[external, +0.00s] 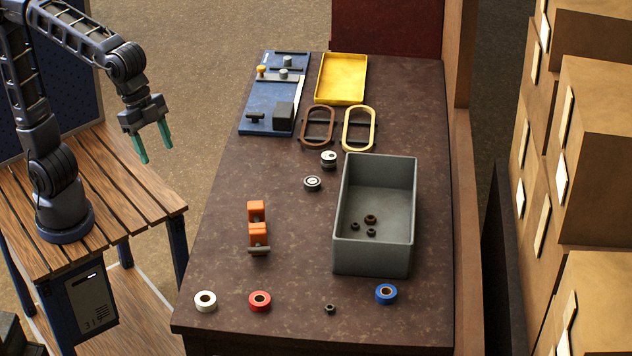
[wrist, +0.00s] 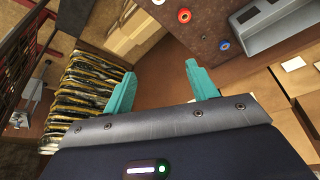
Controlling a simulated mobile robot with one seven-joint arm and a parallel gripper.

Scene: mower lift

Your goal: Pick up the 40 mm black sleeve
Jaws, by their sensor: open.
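Several small dark ring-shaped pieces are in the external view. One black ring (external: 330,309) lies alone on the brown table near its front edge, between the red and blue rings. Two small black rings (external: 355,227) and a larger brownish ring (external: 370,219) lie inside the grey bin (external: 375,262). I cannot tell from size which one is the 40 mm black sleeve. My gripper (external: 156,152) is open and empty, with teal fingers, held high left of the table and far from all the rings. Its fingers also show in the wrist view (wrist: 160,70).
White (external: 205,301), red (external: 260,301) and blue (external: 386,293) rings line the table's front. The bin's walls are tall.

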